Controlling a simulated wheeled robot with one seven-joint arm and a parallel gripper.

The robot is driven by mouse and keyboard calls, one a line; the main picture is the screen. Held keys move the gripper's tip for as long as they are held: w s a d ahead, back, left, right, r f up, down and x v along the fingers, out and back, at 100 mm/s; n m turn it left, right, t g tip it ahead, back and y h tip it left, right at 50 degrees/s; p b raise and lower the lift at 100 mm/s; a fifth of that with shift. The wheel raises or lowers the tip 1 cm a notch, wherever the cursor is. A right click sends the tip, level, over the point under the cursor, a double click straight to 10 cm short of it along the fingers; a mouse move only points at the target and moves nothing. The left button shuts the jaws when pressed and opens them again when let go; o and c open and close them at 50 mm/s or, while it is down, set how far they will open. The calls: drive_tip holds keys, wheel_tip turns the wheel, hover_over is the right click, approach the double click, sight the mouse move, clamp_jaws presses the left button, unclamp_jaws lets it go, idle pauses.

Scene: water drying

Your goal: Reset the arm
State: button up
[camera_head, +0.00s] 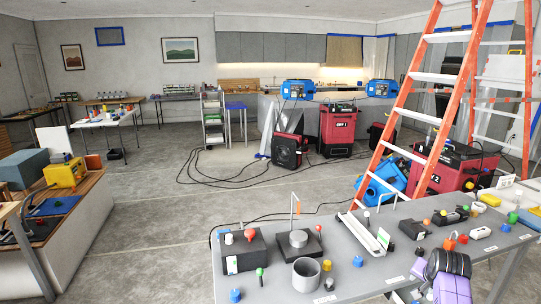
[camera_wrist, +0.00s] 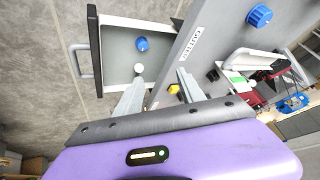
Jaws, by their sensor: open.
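My gripper (camera_wrist: 160,88) shows in the wrist view with its two grey fingers apart. Nothing is seen held between them. In the head view my purple wrist (camera_head: 449,266) is at the bottom right, over the near edge of the grey worktable (camera_head: 350,283). In the wrist view the fingers point toward an open drawer (camera_wrist: 118,72) with a dark front and a grey handle. A blue knob (camera_wrist: 142,44) and a small white round piece (camera_wrist: 139,68) are in or over it. I cannot tell whether the fingers touch anything.
The worktable holds a grey cup (camera_head: 306,275), a black box (camera_head: 245,249) and several small coloured knobs. An orange ladder (camera_head: 408,110) stands behind it. Red dehumidifiers (camera_head: 337,130), blue fans (camera_head: 297,89) and cables are beyond. The floor (camera_head: 165,225) at left centre is largely clear.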

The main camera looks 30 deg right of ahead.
drive_tip(key=s+a+r+n+t+h, duration=0.1)
drive_tip(key=s+a+r+n+t, duration=0.15)
drive_tip(key=a, duration=0.75)
drive_tip(key=s+a+r+n+t+b, duration=0.15)
drive_tip(key=a+n+t, duration=0.25)
drive_tip(key=a, duration=0.5)
drive_tip(key=s+a+r+n+t+h, duration=0.1)
drive_tip(key=s+a+n+t, duration=0.25)
drive_tip(key=a, duration=0.65)
drive_tip(key=s+a+r+n+t+y, duration=0.2)
drive_tip(key=s+a+r+y, duration=0.1)
drive_tip(key=s+a, duration=0.4)
drive_tip(key=s+a+r+n+t+y, duration=0.1)
drive_tip(key=s+a+r+n+y, duration=0.15)
drive_tip(key=s+a, duration=0.55)
drive_tip(key=s+a+f+g+y+b, duration=0.1)
drive_tip(key=s+a+g+y, duration=0.1)
drive_tip(key=s+a, duration=0.4)
drive_tip(key=shift+s+a+n, duration=0.25)
drive_tip(key=shift+a+n, duration=0.1)
drive_tip(key=shift+a, duration=0.1)
